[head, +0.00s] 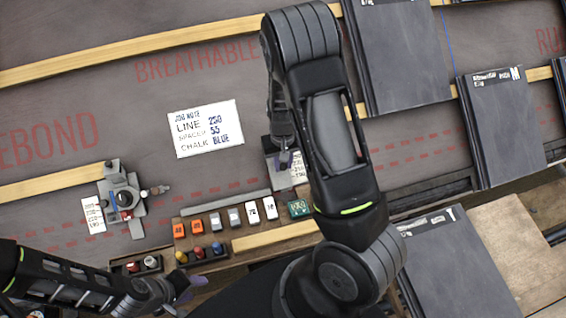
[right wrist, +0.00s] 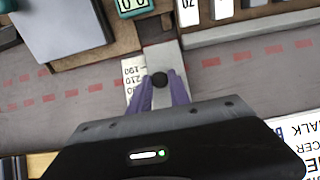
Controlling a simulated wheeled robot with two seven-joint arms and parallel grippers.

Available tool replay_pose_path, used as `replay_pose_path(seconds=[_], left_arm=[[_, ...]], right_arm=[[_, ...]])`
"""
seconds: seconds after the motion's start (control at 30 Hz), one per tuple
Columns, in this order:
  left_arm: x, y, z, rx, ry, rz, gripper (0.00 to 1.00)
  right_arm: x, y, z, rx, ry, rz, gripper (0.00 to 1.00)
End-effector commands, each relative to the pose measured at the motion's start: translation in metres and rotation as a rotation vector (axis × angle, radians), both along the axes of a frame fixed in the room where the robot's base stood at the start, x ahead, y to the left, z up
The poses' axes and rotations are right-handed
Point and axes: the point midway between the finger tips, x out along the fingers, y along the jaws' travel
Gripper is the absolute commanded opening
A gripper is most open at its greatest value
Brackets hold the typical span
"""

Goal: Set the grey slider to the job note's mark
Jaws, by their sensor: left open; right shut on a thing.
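The job note (head: 206,128) lies on the dark roof sheet in the head view. It reads LINE, a number that looks like 230 or 250, then SPACER 55 and CHALK BLUE. My right gripper (head: 284,160) is shut on the small black knob (right wrist: 159,79) of the grey slider (right wrist: 163,58). A white printed scale (right wrist: 133,80) lies beside the slider, with 190 and 210 legible; the slider's exact reading is hidden by the fingers. My left gripper (head: 188,286) is open and empty near the bottom of the head view, below the tool tray.
A wooden tray (head: 215,212) holds orange, grey and white numbered blocks and a green display (head: 299,208). Coloured chalk-like pegs (head: 199,252) sit in front. Another gauge (head: 122,200) with a scale stands at left. Dark tiles (head: 505,125) lie at right.

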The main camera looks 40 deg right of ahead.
Motion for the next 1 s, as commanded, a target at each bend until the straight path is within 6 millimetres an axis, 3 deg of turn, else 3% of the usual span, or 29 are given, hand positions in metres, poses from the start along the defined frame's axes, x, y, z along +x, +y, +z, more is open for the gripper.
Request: replay_pose_path(seconds=[0.13,0.4,0.43,0.6,0.7,1.0], left_arm=[[0.000,0.000,0.006,0.000,0.000,0.000,0.44],[0.000,0.000,0.005,0.000,0.000,0.000,0.44],[0.000,0.000,0.005,0.000,0.000,0.000,0.44],[0.000,0.000,0.005,0.000,0.000,0.000,0.44],[0.000,0.000,0.005,0.000,0.000,0.000,0.44],[0.000,0.000,0.006,0.000,0.000,0.000,0.44]], right_arm=[[0.017,-0.006,0.014,-0.003,-0.008,-0.001,0.00],[0.020,-0.007,0.014,-0.004,-0.012,-0.001,0.00],[0.020,-0.007,0.014,-0.004,-0.012,-0.001,0.25],[0.018,-0.007,0.014,-0.003,-0.008,-0.001,0.39],[0.018,-0.006,0.013,-0.002,-0.008,-0.001,0.45],[0.018,-0.006,0.016,-0.001,-0.007,0.000,0.45]])
